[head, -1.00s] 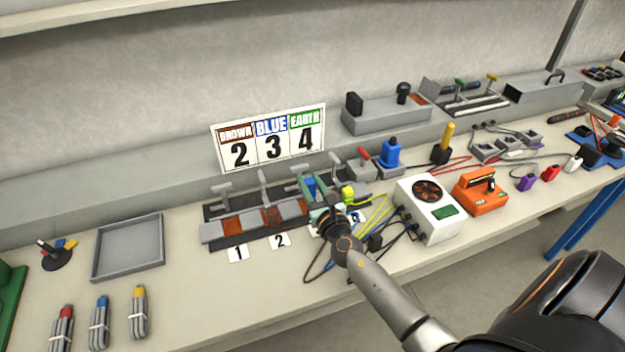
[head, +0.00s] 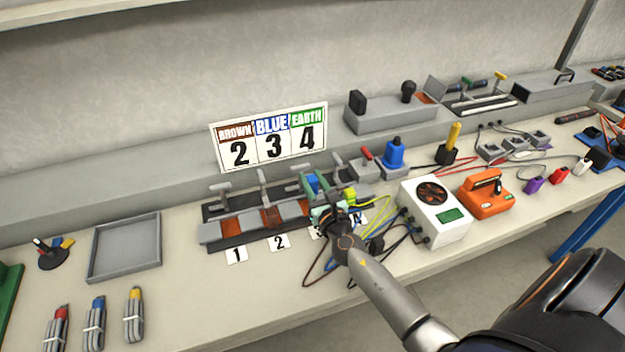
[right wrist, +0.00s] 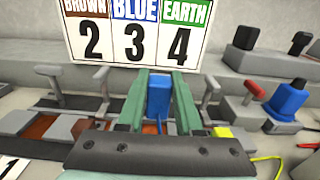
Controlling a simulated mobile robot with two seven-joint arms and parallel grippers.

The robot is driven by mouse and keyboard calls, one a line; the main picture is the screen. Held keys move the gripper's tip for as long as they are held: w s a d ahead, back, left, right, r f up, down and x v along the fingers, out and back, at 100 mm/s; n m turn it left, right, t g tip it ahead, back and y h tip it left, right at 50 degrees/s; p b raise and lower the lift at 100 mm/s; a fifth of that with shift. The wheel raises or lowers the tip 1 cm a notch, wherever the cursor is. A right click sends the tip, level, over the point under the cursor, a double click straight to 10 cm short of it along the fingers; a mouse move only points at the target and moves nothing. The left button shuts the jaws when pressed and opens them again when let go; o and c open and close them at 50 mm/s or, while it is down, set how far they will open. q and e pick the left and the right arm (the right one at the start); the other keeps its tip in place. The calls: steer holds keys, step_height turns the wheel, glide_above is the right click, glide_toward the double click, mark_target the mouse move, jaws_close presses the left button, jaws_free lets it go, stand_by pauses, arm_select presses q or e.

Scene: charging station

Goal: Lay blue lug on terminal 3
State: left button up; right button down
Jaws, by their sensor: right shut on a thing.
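My right gripper (head: 316,187) has green fingers and is over the terminal row. It is shut on the blue lug (head: 312,183), which also shows between the fingertips in the right wrist view (right wrist: 158,95). A blue wire runs down from the lug. The lug is in front of the 3 on the sign, in the area of terminal 3. My gripper hides most of that terminal and its number card, so I cannot tell whether the lug touches it. My left gripper is not in view.
The terminal row has upright grey levers (head: 264,187) and copper plates (head: 231,228). A yellow-green lug (head: 349,195) is close on the gripper's right. The sign (head: 270,138) stands behind. A white fan box (head: 435,210) and loose wires lie right. A grey tray (head: 125,247) is left.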

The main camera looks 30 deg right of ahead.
steer(key=shift+f+b, duration=2.35)
steer(key=shift+f, duration=0.25)
steer(key=shift+f, duration=0.15)
steer(key=shift+f+b, duration=0.35)
steer(key=shift+b, duration=0.15)
steer(key=shift+f+b, duration=1.1)
steer(key=shift+f, duration=0.05)
steer(key=c, duration=0.5)
jaws_free()
steer(key=shift+s, duration=0.1)
steer(key=v, duration=1.2)
steer(key=shift+s+b, duration=0.2)
steer(key=shift+b, duration=0.15)
